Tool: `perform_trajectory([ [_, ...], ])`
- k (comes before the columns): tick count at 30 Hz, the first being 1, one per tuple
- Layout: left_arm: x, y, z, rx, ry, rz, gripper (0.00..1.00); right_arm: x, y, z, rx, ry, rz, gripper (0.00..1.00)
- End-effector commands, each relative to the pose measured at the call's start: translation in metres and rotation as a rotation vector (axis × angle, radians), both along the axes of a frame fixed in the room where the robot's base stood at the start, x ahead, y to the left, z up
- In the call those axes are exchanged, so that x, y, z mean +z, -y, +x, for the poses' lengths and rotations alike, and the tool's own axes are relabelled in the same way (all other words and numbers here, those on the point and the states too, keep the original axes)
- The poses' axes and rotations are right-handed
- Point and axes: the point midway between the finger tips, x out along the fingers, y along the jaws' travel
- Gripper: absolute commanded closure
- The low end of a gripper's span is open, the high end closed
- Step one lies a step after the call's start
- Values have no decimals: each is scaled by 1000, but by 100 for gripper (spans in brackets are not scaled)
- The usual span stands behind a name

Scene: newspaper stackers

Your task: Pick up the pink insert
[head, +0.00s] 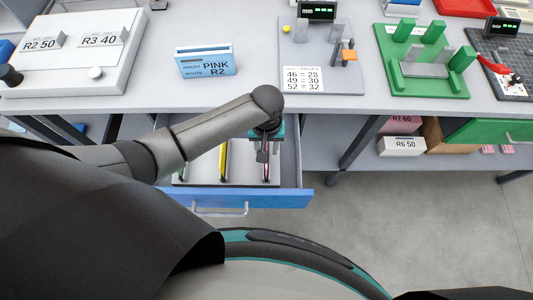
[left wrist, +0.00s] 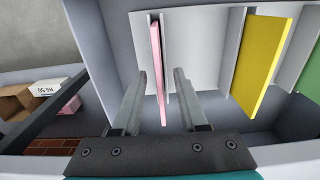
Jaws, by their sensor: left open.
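The pink insert (left wrist: 158,70) stands on edge in a slot of the open blue drawer, seen edge-on in the left wrist view. In the head view my left gripper mostly covers that part of the drawer. My left gripper (left wrist: 161,78) is open, pointing down into the drawer, with its two fingers on either side of the pink insert. I cannot tell whether a finger touches it. My left gripper also shows in the head view (head: 262,156). My right gripper is not in view.
A yellow insert (left wrist: 261,65) stands right of the pink one, then a green one (left wrist: 312,72). The drawer front (head: 270,199) and walls surround the gripper. A blue "PINK R2" card holder (head: 205,62) stands on the table above. A green fixture (head: 425,65) is farther right.

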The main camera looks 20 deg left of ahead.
Motion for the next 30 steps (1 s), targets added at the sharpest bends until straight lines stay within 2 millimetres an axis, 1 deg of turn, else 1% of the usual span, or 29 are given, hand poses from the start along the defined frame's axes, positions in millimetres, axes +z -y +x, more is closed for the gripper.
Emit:
perform_trajectory([
  [6, 0, 0, 0, -1, 1, -1, 59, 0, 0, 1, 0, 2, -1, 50],
  [17, 0, 0, 0, 0, 1, -1, 99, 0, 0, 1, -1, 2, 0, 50],
  [30, 0, 0, 0, 0, 1, 0, 100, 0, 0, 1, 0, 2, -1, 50],
])
